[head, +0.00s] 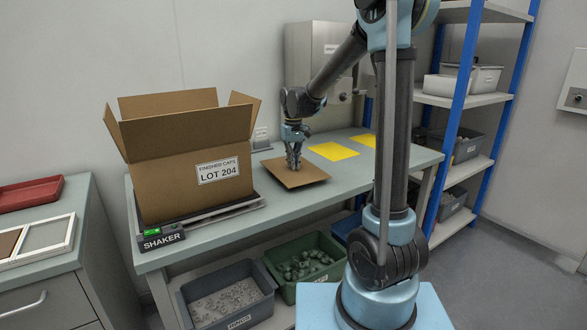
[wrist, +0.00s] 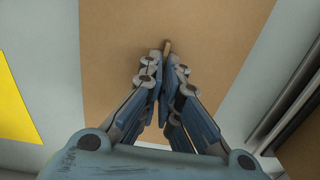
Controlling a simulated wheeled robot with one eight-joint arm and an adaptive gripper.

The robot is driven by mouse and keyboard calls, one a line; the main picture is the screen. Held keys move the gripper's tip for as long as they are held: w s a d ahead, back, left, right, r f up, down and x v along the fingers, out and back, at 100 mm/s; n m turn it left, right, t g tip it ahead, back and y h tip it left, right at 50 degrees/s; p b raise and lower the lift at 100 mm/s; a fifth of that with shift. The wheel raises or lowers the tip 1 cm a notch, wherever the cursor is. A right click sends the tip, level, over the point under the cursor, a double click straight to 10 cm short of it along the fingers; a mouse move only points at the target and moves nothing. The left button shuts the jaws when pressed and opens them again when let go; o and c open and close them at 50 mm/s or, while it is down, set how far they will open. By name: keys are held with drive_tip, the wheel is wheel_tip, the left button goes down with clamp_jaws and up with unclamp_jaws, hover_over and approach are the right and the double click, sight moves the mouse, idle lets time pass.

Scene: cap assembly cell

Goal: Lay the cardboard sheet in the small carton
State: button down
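The cardboard sheet (head: 308,178) is a flat brown square on the bench just right of the carton. I cannot tell whether it touches the bench top. It fills the middle of the wrist view (wrist: 215,50), with a small upright tab (wrist: 167,46) near its centre. My gripper (head: 294,166) points down over the sheet, its fingertips (wrist: 165,60) closed together on the tab. The carton (head: 155,185), labelled "FINISHED CAPS LOT 204", stands at the left with its flaps up and open. Its inside floor is hidden.
The carton stands on a shaker plate (head: 225,208) with a lit green indicator. Yellow mats (head: 333,151) lie on the bench (head: 330,195) right of the sheet. A grey cabinet (head: 312,52) is on the wall behind. Bins (head: 228,295) sit on the shelf below.

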drive_tip(key=shift+r, duration=2.6)
